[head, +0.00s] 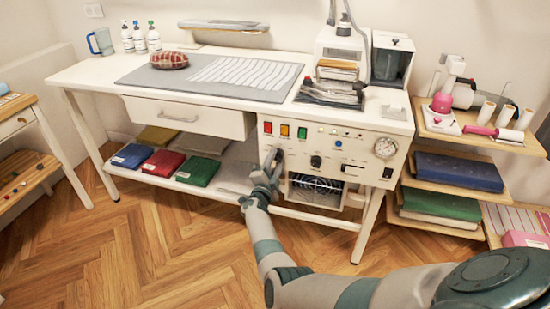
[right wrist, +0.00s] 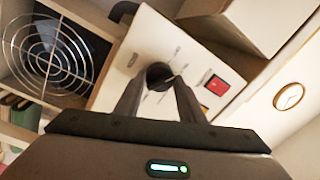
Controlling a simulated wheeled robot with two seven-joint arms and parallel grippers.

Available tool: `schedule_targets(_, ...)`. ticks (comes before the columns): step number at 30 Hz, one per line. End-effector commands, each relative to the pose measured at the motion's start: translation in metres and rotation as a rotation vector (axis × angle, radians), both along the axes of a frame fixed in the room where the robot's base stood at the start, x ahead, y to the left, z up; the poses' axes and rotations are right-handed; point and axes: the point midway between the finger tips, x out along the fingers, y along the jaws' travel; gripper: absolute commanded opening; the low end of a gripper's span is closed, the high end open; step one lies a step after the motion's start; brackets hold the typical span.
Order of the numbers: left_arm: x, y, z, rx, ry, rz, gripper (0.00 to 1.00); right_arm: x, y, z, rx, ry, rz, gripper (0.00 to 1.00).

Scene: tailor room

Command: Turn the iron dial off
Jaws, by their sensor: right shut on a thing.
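The ironing station's white control panel (head: 340,147) is on the front of the table, under the steam unit. A dark round dial (right wrist: 158,73) shows in the right wrist view between the fingertips of my right gripper (right wrist: 157,82). The fingers are shut on this dial from its two sides. In the head view my right gripper (head: 270,168) is at the left end of the panel, below the red switch (head: 267,127), and mostly hides the dial. The dial's pointer and setting cannot be read. My left gripper is not in view.
Yellow (head: 284,130) and green (head: 302,133) switches, another black knob (head: 316,161) and a round gauge (head: 385,148) are on the panel. A fan grille (head: 316,187) is below it. A drawer (head: 190,116) is to the left. Folded cloths (head: 198,171) lie on the lower shelf.

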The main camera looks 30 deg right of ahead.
Motion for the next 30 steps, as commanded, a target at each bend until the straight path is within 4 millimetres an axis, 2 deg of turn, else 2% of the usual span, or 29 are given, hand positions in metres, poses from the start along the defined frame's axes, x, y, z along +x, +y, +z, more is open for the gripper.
schedule_targets(9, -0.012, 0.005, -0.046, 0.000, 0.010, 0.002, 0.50, 0.000, 0.000, 0.002, -0.190, 0.226, 0.002, 0.13)
schedule_targets(15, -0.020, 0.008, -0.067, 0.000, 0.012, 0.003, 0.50, -0.001, 0.000, 0.001, -0.285, 0.337, 0.003, 0.13)
schedule_targets(22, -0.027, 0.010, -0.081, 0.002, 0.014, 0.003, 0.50, -0.001, 0.000, 0.000, -0.349, 0.413, 0.002, 0.13)
schedule_targets(30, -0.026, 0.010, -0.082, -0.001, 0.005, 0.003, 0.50, -0.001, 0.000, -0.001, -0.370, 0.436, 0.002, 0.14)
